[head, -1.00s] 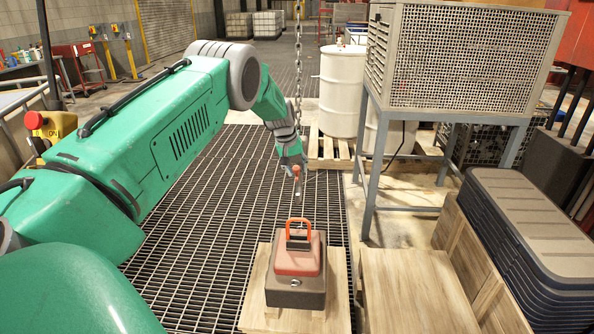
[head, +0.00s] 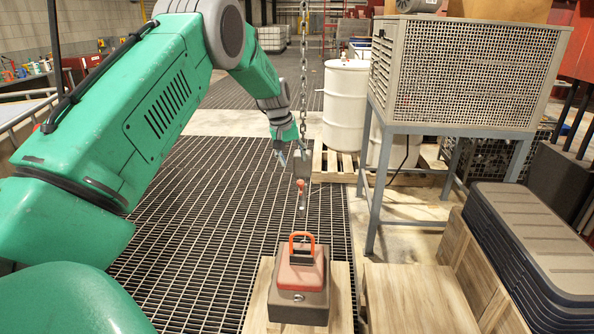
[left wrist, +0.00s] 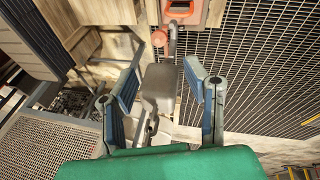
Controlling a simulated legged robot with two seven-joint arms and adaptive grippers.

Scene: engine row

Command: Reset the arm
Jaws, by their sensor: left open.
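My green left arm comes in from the left in the head view. Its left gripper (head: 292,158) is at the far end, beside the hanging hook block (head: 301,165). In the left wrist view the left gripper (left wrist: 164,88) has its fingers spread, with the grey hook block (left wrist: 159,82) between and below them; I cannot tell whether they touch it. The orange-tipped hook (head: 301,194) hangs below the block from a chain (head: 304,70). It hangs above a red-brown box (head: 300,284) with an orange handle (head: 302,245). My right gripper is not seen.
The box sits on a wooden pallet (head: 258,310) on the metal grating (head: 200,210). A caged metal unit on legs (head: 465,75), a white drum (head: 345,105) and stacked dark lids (head: 530,235) stand on the right. The grating left of the box is clear.

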